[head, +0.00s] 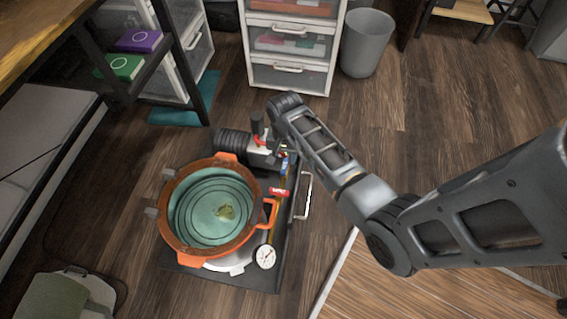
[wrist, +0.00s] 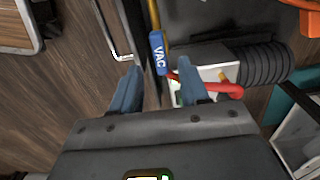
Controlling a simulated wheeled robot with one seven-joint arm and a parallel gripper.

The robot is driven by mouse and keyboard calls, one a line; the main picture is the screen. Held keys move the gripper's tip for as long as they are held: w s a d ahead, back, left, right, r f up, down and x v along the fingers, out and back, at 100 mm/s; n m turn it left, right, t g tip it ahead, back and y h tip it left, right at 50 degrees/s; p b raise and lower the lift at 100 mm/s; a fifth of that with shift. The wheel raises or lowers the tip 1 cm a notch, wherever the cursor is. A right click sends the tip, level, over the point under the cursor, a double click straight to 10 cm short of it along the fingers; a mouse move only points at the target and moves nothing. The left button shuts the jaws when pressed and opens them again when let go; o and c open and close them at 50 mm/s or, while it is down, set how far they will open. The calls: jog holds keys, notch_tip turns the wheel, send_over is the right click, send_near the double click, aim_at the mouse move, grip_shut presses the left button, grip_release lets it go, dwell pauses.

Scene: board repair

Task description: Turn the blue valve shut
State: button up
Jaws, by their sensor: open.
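The blue valve (wrist: 157,52) is a small flat blue handle marked VAC, fixed to a brass-coloured line. It lies just beyond my fingertips in the wrist view, and a bit of it shows in the head view (head: 285,167) beside the pump. My gripper (wrist: 157,78) is open, its two blue-grey fingers apart, with nothing seen held between them. In the head view the arm hides most of the gripper. I cannot tell whether a finger touches the handle.
A red-handled valve (head: 278,192), a round gauge (head: 265,257) and an orange-rimmed pot (head: 172,215) sit close by on the dark cart. The pump (head: 233,142) with a ribbed black cylinder stands behind. A drawer unit (head: 290,76) and grey bin (head: 367,45) stand farther back.

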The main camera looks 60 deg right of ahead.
aim_at(285, 165)
jog(key=shift+f+b, duration=0.75)
jog(key=shift+f, duration=1.5)
grip_shut()
